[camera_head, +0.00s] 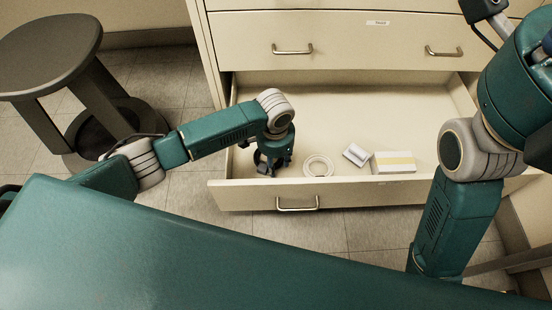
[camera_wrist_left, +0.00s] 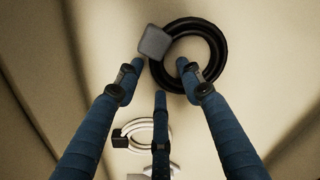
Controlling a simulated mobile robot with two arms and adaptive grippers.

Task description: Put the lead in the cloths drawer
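A black coiled lead (camera_wrist_left: 212,45) with a grey block (camera_wrist_left: 155,42) at its edge lies on the pale drawer floor in the left wrist view. My left gripper (camera_wrist_left: 160,82) is open, with its three fingers apart; two fingertips are close to the near edge of the coil. I cannot tell if they touch it. In the head view my left gripper (camera_head: 267,163) is low inside the open drawer (camera_head: 245,196), at its left end, and mostly hides the black lead. My right gripper is not in view. The cloths drawer cannot be identified; the label (camera_head: 377,23) above is unreadable.
In the open drawer, right of my left gripper, are a white coil (camera_head: 318,166), a small white box (camera_head: 355,154) and a white-and-yellow box (camera_head: 394,168). A closed drawer (camera_head: 370,48) is above. A dark stool (camera_head: 50,55) stands at left.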

